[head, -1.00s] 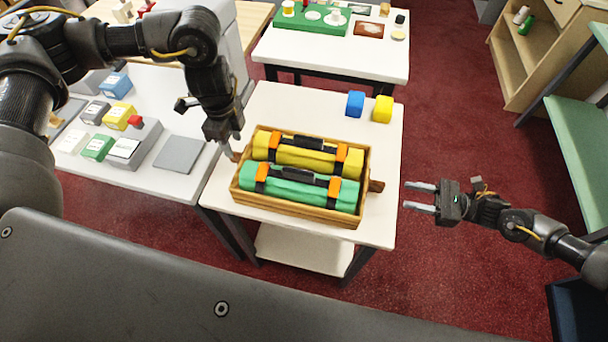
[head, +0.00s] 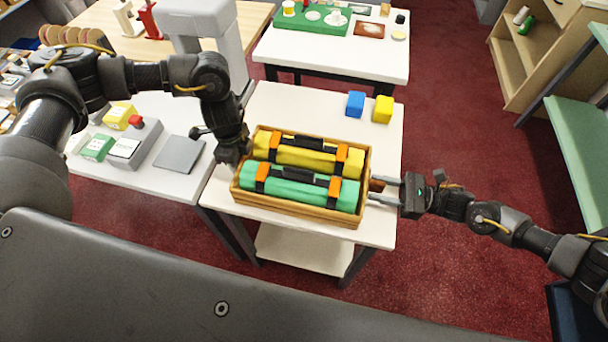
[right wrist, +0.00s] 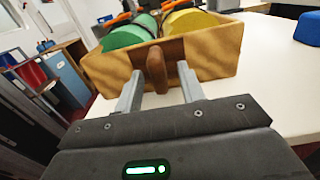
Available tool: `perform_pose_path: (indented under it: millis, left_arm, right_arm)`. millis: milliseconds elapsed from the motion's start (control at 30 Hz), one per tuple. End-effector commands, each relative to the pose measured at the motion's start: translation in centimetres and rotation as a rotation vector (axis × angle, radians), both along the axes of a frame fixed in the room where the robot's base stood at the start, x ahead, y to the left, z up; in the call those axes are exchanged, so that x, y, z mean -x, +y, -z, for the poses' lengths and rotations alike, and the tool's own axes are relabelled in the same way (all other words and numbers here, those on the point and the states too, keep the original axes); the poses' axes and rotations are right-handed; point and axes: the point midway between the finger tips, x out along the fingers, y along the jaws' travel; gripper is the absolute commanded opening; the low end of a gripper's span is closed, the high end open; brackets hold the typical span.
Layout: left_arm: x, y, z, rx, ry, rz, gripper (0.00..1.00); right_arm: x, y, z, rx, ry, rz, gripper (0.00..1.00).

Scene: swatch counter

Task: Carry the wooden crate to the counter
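The wooden crate (head: 301,211) sits on a small white table (head: 384,150). It holds a yellow roll (head: 307,159) and a green roll (head: 300,193), both with orange straps. My right gripper (head: 386,191) is open at the crate's right end, its fingers on either side of the brown handle. In the right wrist view the handle (right wrist: 156,70) stands between the two spread fingertips (right wrist: 158,82), with gaps beside it. My left gripper (head: 236,165) points down at the crate's left end. Its fingers and the left handle are hidden, so I cannot tell its state.
A blue block (head: 355,104) and a yellow block (head: 383,109) stand behind the crate. A white counter (head: 172,184) with a grey pad (head: 180,154) and small boxes lies left. Another table (head: 393,61) stands behind. Red floor (head: 450,130) is open on the right.

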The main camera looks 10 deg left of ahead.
Motion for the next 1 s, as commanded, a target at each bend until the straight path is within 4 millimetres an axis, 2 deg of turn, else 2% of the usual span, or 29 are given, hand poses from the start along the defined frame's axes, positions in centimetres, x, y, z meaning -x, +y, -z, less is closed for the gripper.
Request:
perform_pose_path:
  millis: [33, 200, 300, 767, 1000]
  left_arm:
    - [0.0, 0.0, 0.0, 0.000, 0.000, 0.000, 0.32]
    - [0.0, 0.0, 0.0, 0.000, 0.000, 0.000, 0.10]
    - [0.0, 0.0, 0.0, 0.000, 0.000, 0.000, 0.00]
    - [-0.1, 0.0, -0.2, 0.000, -0.001, 0.000, 0.00]
    - [-0.1, 0.0, -1.5, 0.000, -0.002, 0.000, 0.00]
  right_arm:
    - [0.0, 0.0, 0.0, 0.000, 0.000, 0.000, 0.32]
    - [0.0, 0.0, 0.0, 0.000, 0.000, 0.000, 0.10]
    - [0.0, 0.0, 0.0, 0.000, 0.000, 0.000, 0.00]
    - [-0.1, 0.0, -0.2, -0.002, -0.002, 0.000, 0.00]
    - [-0.1, 0.0, -1.5, -0.002, -0.002, 0.000, 0.00]
